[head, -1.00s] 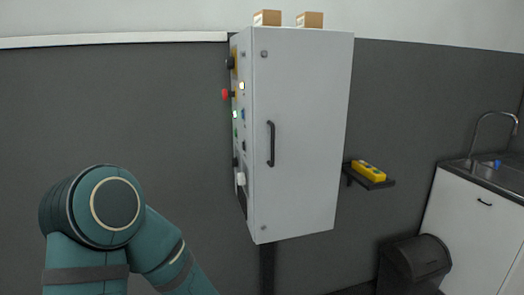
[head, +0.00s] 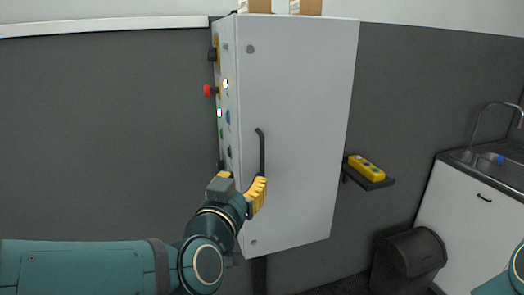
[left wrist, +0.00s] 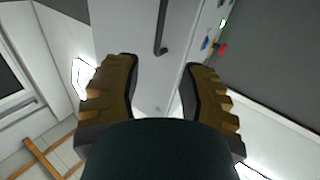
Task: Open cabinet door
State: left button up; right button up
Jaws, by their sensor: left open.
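The grey cabinet door (head: 300,120) is shut on a tall wall cabinet. Its dark vertical handle (head: 262,150) is on the door's left side. My left gripper (head: 244,184) is at the handle's lower end in the head view, its yellow fingers overlapping the lower end of the handle. In the left wrist view the gripper (left wrist: 160,88) is open and empty, and the handle (left wrist: 161,28) shows ahead, beyond the fingertips. The fingers are apart from it there. A bit of my right arm shows at the bottom right of the head view; its gripper is out of view.
The cabinet's left side carries a red button (head: 208,90) and several lit switches. Boxes (head: 306,6) stand on top. A yellow control box (head: 366,167) sits on a small shelf to the right. A dark bin (head: 410,262) and a sink unit (head: 480,205) stand further right.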

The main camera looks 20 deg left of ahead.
aim_at(261, 155)
pick_arm(q)
jog(key=w+p, duration=0.3)
jog(key=w, duration=1)
jog(key=shift+w, duration=0.1)
pick_arm(e)
jog(key=r, duration=0.2)
jog(key=w+r, duration=0.1)
jog(key=r, duration=0.1)
jog(key=shift+w+d, duration=0.1)
jog(key=shift+w, duration=0.1)
pick_arm(q)
grip_shut()
